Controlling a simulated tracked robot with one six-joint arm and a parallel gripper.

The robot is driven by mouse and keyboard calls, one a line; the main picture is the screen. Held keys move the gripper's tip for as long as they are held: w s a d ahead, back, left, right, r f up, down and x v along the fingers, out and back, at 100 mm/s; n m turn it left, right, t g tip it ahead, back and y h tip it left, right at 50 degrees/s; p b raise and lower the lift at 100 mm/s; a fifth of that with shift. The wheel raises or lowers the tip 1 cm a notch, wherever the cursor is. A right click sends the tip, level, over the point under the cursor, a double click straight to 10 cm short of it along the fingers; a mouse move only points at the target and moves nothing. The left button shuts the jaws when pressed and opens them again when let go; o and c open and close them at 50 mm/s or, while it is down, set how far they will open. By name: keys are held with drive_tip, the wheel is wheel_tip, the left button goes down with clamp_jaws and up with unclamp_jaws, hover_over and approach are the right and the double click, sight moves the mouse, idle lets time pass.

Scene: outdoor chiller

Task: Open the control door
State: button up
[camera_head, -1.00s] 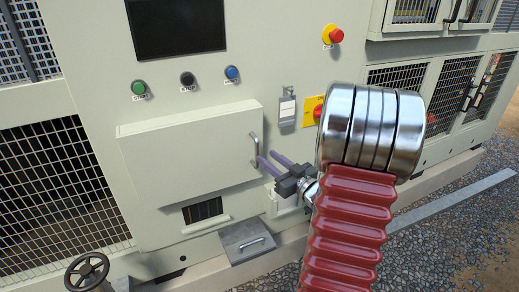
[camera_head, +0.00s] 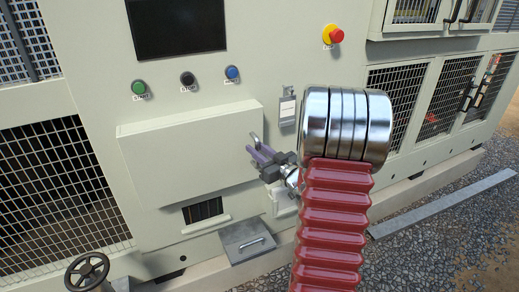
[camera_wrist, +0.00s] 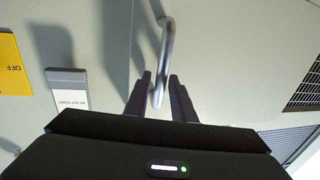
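The control door (camera_head: 185,155) is a pale, raised rectangular panel on the machine's front, and it looks closed. Its metal bar handle (camera_head: 256,142) is at the door's right edge. My gripper (camera_head: 252,150) is at the handle, its two purple-grey fingers partly covering the bar's lower part. In the wrist view, the handle (camera_wrist: 166,55) runs down between the two dark fingertips of my gripper (camera_wrist: 160,78). The fingers stand apart, one on each side of the bar, with a gap visible. Whether either finger touches the bar cannot be told.
Start, stop and another button (camera_head: 188,79) sit above the door under a dark screen (camera_head: 177,27). A red emergency button (camera_head: 333,35) is at upper right. A grey latch box (camera_head: 287,108) is right of the handle. A valve wheel (camera_head: 87,271) stands at lower left.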

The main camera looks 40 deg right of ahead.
clamp_jaws()
drive_tip(key=shift+s+d, duration=0.1)
drive_tip(key=shift+d, duration=0.35)
drive_tip(key=shift+a, duration=0.4)
